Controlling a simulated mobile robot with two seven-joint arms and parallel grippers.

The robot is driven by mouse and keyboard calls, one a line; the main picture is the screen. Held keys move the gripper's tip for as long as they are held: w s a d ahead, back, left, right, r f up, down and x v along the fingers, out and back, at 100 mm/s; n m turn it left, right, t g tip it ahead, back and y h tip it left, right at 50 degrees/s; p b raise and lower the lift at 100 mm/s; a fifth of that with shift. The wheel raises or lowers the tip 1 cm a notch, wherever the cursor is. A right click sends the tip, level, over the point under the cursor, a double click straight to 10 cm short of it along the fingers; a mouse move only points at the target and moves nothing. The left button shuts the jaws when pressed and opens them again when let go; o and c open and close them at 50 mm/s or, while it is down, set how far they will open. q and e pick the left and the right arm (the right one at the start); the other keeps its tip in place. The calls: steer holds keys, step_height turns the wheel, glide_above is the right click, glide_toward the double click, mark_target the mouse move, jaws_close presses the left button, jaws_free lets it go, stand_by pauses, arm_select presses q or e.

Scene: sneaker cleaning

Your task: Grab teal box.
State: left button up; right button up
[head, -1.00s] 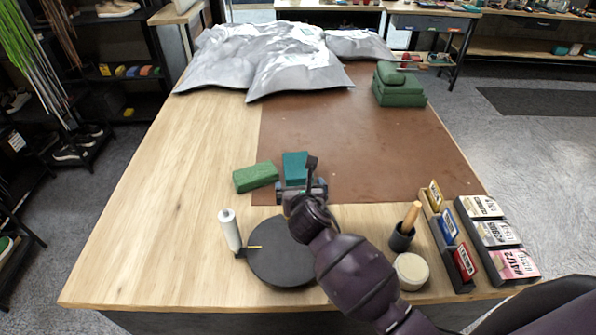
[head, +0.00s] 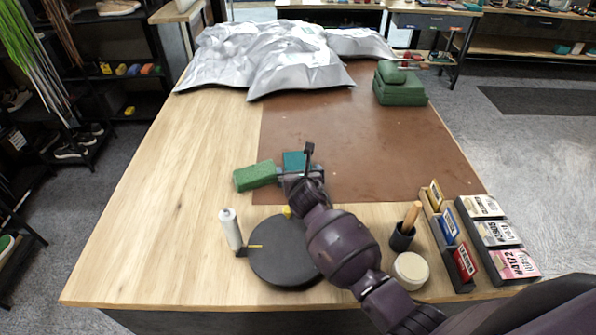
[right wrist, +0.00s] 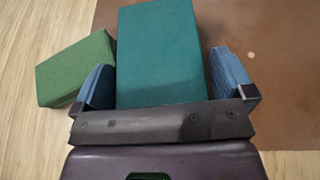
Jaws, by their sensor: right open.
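The teal box (head: 294,161) lies at the left edge of the brown mat, touching or nearly touching a green block on its left. In the right wrist view the teal box (right wrist: 158,50) stretches away between the two blue fingers. My right gripper (head: 300,177) is open, at the near end of the box, with one finger on each side. In the right wrist view a gap shows between the box and the right finger of the gripper (right wrist: 160,82); the left finger is very close to the box. My left gripper is not in view.
The green block (head: 255,176) sits left of the teal box. A black round disc (head: 280,256) and white roller (head: 230,229) are nearer. A brush holder (head: 402,237), a round tin (head: 411,270) and card racks stand at right. The brown mat (head: 370,150) is mostly clear.

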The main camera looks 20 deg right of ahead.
steer(key=c, duration=0.9)
steer(key=shift+c, duration=0.2)
steer(key=shift+r, duration=0.1)
